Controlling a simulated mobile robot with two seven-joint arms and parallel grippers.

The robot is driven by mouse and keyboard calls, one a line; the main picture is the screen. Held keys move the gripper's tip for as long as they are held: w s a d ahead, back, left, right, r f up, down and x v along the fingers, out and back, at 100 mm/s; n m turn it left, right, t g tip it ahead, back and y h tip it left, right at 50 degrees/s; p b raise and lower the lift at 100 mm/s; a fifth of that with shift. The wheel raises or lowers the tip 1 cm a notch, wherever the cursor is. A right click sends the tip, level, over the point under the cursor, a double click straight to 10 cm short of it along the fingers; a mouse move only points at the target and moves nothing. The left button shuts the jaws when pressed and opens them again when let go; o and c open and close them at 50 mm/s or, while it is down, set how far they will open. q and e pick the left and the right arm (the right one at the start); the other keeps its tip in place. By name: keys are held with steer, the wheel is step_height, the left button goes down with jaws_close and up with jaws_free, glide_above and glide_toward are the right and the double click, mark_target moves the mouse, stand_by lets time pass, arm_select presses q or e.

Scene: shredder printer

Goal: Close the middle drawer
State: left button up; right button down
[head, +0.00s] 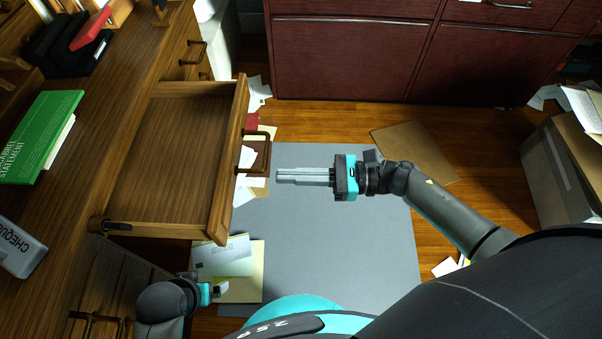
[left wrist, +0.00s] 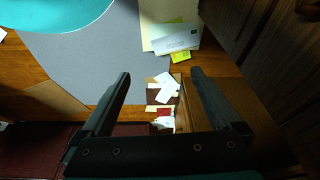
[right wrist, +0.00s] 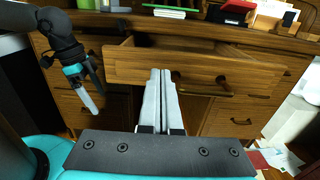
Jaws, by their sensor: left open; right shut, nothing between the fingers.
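The wooden middle drawer (head: 165,150) is pulled out from the desk and looks empty in the head view. Its front panel (head: 230,165) carries a dark handle (head: 257,150). My right gripper (head: 280,176) is shut and empty, its fingers pointing at the front panel, a short gap away and slightly nearer than the handle. In the right wrist view the drawer front (right wrist: 125,66) lies straight ahead of the shut fingers (right wrist: 160,75). My left gripper (head: 222,289) is low beside the desk, below the drawer's near corner. In the left wrist view its fingers (left wrist: 160,78) are apart with nothing held.
The desk top (head: 75,120) holds a green book (head: 40,135) and a cheque box (head: 18,248). Papers lie on the floor under the drawer. A dark red cabinet (head: 340,60) stands at the back, and a cardboard box (head: 565,165) at the right. The grey mat (head: 330,240) is mostly clear.

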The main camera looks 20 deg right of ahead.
mark_target(227, 175)
steer(key=x, duration=0.8)
steer(key=shift+b, duration=0.35)
steer(key=shift+w+a+f, duration=0.1)
steer(key=shift+w+a, duration=0.05)
steer(key=shift+a, duration=0.45)
arm_select(q)
steer(key=shift+w+d+r, duration=0.1)
steer(key=shift+w+r, duration=0.1)
steer(key=shift+r, duration=0.3)
steer(key=shift+w+r, duration=0.2)
steer(key=shift+r, duration=0.25)
steer(key=shift+s+f, duration=0.1)
steer(key=shift+s, duration=0.05)
arm_select(e)
steer(key=shift+a, duration=0.1)
